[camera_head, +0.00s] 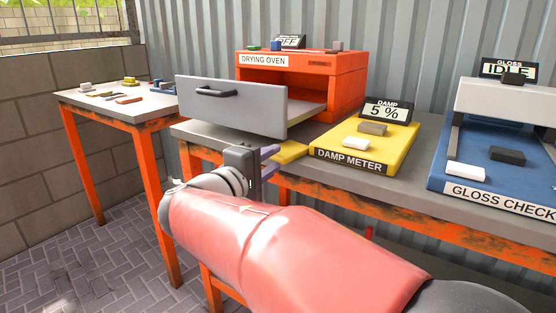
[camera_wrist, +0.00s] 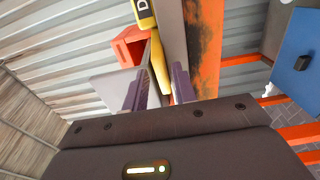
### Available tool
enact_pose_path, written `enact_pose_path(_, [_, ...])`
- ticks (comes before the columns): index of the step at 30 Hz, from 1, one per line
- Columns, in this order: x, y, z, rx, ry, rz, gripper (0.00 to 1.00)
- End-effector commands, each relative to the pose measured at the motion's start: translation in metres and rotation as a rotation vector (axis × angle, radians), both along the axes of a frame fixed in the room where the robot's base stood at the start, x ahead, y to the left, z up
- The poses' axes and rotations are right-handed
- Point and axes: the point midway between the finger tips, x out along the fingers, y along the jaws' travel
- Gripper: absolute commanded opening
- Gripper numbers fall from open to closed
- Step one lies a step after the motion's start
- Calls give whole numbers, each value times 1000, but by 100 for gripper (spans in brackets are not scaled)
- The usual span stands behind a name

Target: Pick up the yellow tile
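The yellow tile (camera_head: 290,152) is a flat, long piece at the front edge of the workbench, just left of the damp meter. In the wrist view the yellow tile (camera_wrist: 158,66) shows lengthwise between my two purple fingers. My gripper (camera_head: 270,161) is at the bench's front edge, with its fingers pointing at the tile. In the wrist view my gripper (camera_wrist: 159,88) is open, with a finger on each side of the tile's near end and gaps showing. I cannot tell how far the tile reaches between the fingers.
The orange drying oven (camera_head: 345,85) stands behind, its grey drawer front (camera_head: 231,105) pulled out above and left of my gripper. The yellow damp meter (camera_head: 364,147) holds a brownish block (camera_head: 372,129) and a white one. A blue gloss checker (camera_head: 495,180) stands right. A side table (camera_head: 88,100) holds several small pieces.

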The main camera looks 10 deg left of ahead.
Motion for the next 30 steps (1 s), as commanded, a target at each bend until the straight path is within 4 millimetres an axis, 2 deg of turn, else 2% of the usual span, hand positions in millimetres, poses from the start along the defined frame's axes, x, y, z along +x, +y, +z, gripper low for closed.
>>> enact_pose_path(13, [7,-3,0,0,0,1,27])
enact_pose_path(25, [7,-3,0,0,0,0,0])
enact_pose_path(30, [7,-3,0,1,0,0,0])
